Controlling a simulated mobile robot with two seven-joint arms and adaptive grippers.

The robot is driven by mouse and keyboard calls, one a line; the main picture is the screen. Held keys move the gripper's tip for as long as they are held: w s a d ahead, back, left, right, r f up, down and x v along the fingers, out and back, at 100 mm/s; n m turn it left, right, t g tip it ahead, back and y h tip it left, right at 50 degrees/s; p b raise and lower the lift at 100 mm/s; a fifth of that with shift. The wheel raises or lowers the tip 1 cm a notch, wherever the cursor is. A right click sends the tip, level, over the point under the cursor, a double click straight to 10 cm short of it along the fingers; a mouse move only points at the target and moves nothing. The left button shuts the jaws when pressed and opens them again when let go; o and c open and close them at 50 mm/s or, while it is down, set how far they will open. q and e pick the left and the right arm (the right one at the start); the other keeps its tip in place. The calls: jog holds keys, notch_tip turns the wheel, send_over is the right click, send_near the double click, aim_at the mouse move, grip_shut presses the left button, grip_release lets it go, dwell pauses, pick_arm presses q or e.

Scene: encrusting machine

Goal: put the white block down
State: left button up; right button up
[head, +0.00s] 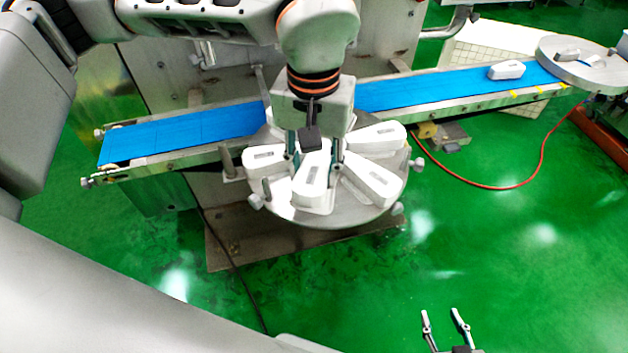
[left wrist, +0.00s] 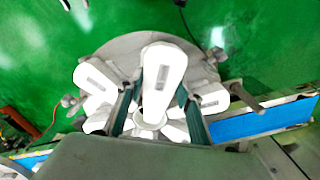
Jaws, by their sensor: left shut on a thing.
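My left gripper (head: 314,152) points down over a round metal plate (head: 338,214) and is shut on a white block (head: 311,182). In the left wrist view this block (left wrist: 160,75) lies between the two fingers, with a grey label on top and its wide end toward the plate's outer edge. I cannot tell whether it touches the plate. Other white blocks lie around it on the plate, one on the left (head: 263,161), one at the right (head: 374,138) and one at the lower right (head: 371,181). My right gripper (head: 444,328) is open and empty, low in the head view.
A blue conveyor belt (head: 190,130) runs behind the plate. Another white block (head: 507,70) lies on its right part, near a second round plate (head: 590,74). Short posts and knobs (head: 254,202) stand at the plate's edge. A red hose (head: 500,187) lies on the green floor.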

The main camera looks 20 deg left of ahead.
pick_arm(q)
notch_tip(320, 180, down, 4)
jog(key=shift+r, duration=0.1)
pick_arm(e)
jog(key=shift+s+f, duration=0.2)
jog(key=shift+f, duration=0.05)
jog(key=shift+s, duration=0.1)
pick_arm(q)
jog(key=o, duration=1.2)
jog(key=shift+o, duration=0.2)
pick_arm(e)
jog(key=shift+s+a+f, duration=0.1)
jog(key=shift+s+f, duration=0.05)
